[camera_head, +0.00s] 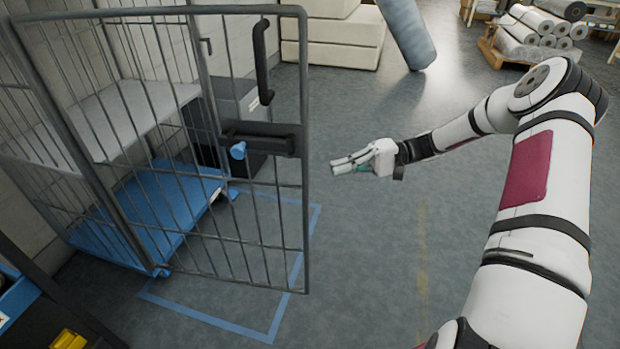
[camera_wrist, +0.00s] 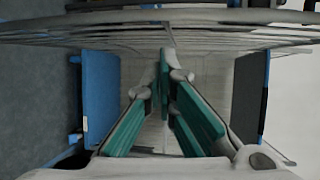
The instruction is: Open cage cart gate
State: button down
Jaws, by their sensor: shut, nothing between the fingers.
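The cage cart gate (camera_head: 304,200) is a grey barred frame hinged on the cart's near-left post. Its free right edge stands away from the cart's far post (camera_head: 205,60), so the gate is partly open. It carries a black vertical handle (camera_head: 263,60) and a black latch box (camera_head: 275,140) with a blue knob (camera_head: 238,150). My gripper (camera_head: 340,164) is shut and empty, to the right of the gate's free edge in the head view, with a visible gap in the picture. In the wrist view its teal-padded fingers (camera_wrist: 165,70) converge, and grey bars (camera_wrist: 220,30) cross above them.
The cart has a blue base (camera_head: 160,215) and a pale shelf (camera_head: 100,120). Blue tape (camera_head: 210,318) marks the floor under the gate. A dark box (camera_head: 235,105) stands behind the cart. Wadding rolls (camera_head: 545,25) lie at the back right. The floor (camera_head: 390,220) around my gripper is clear.

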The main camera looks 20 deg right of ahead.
jog(key=a+f+m+t+y+b, duration=0.1)
jog(key=a+f+t+b, duration=0.1)
jog(key=a, duration=0.6)
jog(key=shift+w+a, duration=0.2)
jog(key=shift+w, duration=0.15)
dwell(0.4)
jog(key=s+a+p, duration=0.4)
jog(key=s+a, duration=0.4)
jog(key=s, duration=0.4)
jog(key=shift+s, duration=0.35)
jog(key=shift+d, duration=0.1)
jog(key=p+v, duration=0.2)
jog(key=v, duration=0.9)
jog(key=shift+s+d+f, duration=0.2)
jog(key=shift+s, duration=0.15)
